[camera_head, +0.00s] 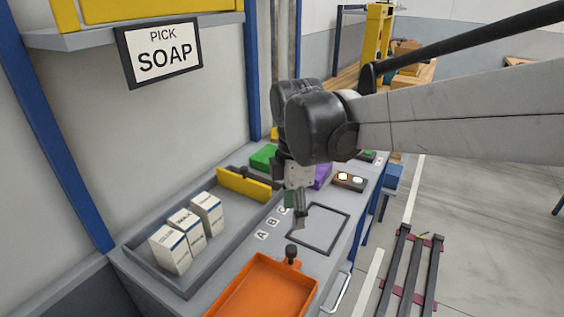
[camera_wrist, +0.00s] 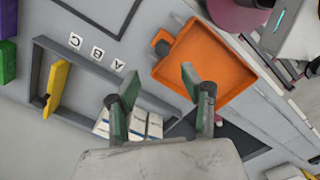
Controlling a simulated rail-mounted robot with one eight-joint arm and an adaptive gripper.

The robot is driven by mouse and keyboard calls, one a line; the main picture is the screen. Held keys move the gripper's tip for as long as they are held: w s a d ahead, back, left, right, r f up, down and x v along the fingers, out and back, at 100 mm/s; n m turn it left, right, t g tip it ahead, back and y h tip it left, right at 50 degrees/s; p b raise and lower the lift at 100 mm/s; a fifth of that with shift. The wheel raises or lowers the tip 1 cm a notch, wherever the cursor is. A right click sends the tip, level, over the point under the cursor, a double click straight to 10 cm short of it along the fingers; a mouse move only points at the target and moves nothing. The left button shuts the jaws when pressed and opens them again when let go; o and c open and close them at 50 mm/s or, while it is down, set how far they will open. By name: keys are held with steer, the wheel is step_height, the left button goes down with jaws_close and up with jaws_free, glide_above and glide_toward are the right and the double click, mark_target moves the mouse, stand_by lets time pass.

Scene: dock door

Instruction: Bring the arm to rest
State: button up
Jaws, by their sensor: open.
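My gripper (camera_head: 297,212) hangs from my arm above the grey bench, near the black square outline (camera_head: 318,228). In the wrist view my gripper (camera_wrist: 160,80) has its two green-padded fingers spread apart with nothing between them. Three white boxes (camera_head: 187,233) stand in the grey bin, clear of the fingers; in the wrist view they are partly hidden behind a finger. The orange tray (camera_head: 262,288) lies at the front of the bench and also shows in the wrist view (camera_wrist: 207,57).
A yellow divider (camera_head: 243,185) stands in the grey bin. A green block (camera_head: 264,157), a purple block (camera_head: 322,176) and a button box (camera_head: 349,181) sit farther back. A sign (camera_head: 160,52) reads "PICK SOAP". A rack (camera_head: 408,270) stands on the floor at right.

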stand_by(0.3)
steer(key=s+d+m+t, duration=0.7)
steer(key=s+d+m, duration=0.4)
steer(key=d+m, duration=0.4)
steer(key=m, duration=0.5)
steer(key=shift+s+d+f, duration=0.15)
steer(key=shift+s, duration=0.2)
